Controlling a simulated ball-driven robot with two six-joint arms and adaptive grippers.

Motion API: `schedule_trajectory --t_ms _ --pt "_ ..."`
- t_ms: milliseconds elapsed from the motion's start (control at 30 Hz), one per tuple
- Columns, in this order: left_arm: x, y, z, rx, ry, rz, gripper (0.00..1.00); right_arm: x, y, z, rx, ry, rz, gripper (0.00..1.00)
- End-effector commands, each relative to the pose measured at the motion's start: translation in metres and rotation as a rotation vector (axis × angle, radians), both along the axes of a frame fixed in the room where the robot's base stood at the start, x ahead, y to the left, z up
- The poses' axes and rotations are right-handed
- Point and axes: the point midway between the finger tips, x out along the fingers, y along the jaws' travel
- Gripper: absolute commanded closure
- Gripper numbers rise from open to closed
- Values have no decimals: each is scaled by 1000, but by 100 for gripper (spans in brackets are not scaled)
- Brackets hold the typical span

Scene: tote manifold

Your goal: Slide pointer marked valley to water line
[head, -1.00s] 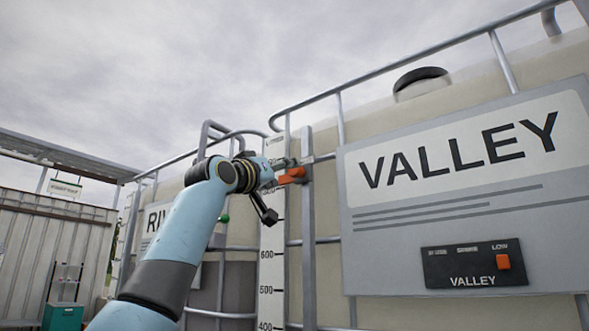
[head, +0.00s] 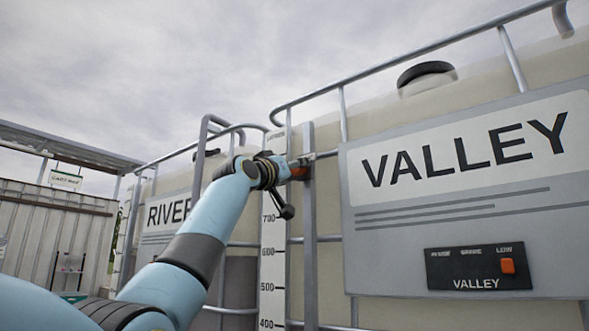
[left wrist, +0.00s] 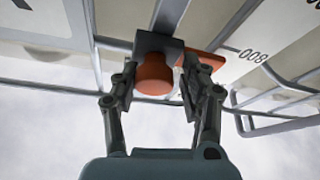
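The valley pointer is an orange piece (head: 299,172) on a grey vertical rail (head: 308,240), high beside the white scale (head: 272,260). In the left wrist view its round orange knob (left wrist: 154,74) sticks out from a dark slider block, and its orange plate (left wrist: 208,60) lies near the 800 mark. My left gripper (left wrist: 156,82) is open, with its fingers on either side of the knob and a gap visible on the right side. In the head view the fingers are partly hidden by the wrist. I cannot make out the water line in the Valley tank. My right gripper is not in view.
The pale Valley tank (head: 410,120) has a large VALLEY sign (head: 470,215) and a black switch panel (head: 477,268) with an orange switch. Metal cage bars surround the rail. The River tank's sign (head: 165,215) is behind my arm at left, and a shed stands further left.

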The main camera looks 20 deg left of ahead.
Motion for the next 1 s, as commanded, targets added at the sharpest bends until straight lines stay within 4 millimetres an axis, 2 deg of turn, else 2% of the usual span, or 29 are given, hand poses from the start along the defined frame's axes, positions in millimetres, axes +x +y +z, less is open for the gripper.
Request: schedule_trajectory --t_ms 33,200,433,567,767,1000 --pt "0 -1 0 -3 0 -4 81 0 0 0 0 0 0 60" --pt "-1 -2 1 -3 0 -5 100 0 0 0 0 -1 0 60" --pt "-1 -2 -2 -5 0 -7 100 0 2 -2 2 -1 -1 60" --pt "0 -3 -15 -6 1 -8 100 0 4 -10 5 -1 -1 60" --pt "0 -3 -62 -7 3 -8 100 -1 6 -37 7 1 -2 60" --pt "0 -3 -148 -8 5 -9 100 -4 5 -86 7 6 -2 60"
